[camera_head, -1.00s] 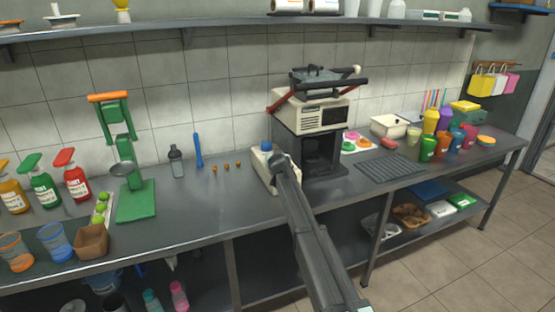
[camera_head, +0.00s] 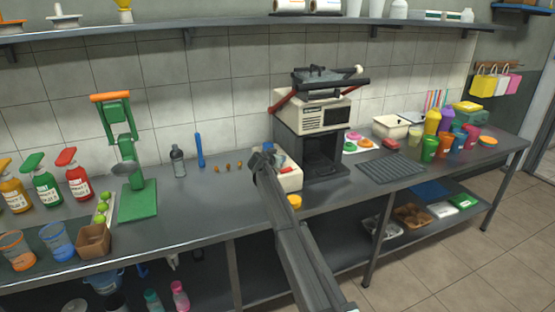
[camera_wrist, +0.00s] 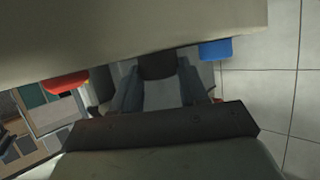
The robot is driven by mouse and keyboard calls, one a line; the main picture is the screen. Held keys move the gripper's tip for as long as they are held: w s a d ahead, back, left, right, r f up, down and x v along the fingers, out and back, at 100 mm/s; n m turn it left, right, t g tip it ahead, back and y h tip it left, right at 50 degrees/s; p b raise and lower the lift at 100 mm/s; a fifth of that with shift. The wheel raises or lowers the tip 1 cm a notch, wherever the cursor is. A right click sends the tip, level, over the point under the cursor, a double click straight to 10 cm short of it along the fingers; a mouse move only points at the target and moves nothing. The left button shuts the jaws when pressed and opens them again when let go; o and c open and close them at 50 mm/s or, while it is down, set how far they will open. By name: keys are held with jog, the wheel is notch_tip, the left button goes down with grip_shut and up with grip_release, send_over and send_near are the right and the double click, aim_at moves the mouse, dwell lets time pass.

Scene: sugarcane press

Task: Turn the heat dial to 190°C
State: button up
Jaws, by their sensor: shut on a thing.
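The cream control box (camera_head: 290,180) stands on the steel counter left of the press machine. My gripper (camera_head: 265,157) reaches to its left part, and my arm covers much of its front. In the wrist view the cream housing (camera_wrist: 120,30) fills the top. A dark knob (camera_wrist: 157,66), apparently the heat dial, sits between the fingers of my gripper (camera_wrist: 158,85), which are shut on it. A blue part (camera_wrist: 215,48) shows on the right and a red part (camera_wrist: 66,82) on the left. The dial's marks and pointer cannot be read.
The cream-and-black press (camera_head: 312,120) with red side arms stands close on the right. A small orange-yellow object (camera_head: 295,201) is near the box's front. Several small brown pieces and a dark bottle (camera_head: 178,160) lie or stand to the left.

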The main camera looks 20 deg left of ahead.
dwell(0.4)
jog(key=o, duration=1.1)
jog(key=shift+c, duration=0.2)
jog(key=v, duration=1.4)
jog(key=shift+w+a, duration=0.1)
jog(key=shift+w, duration=0.05)
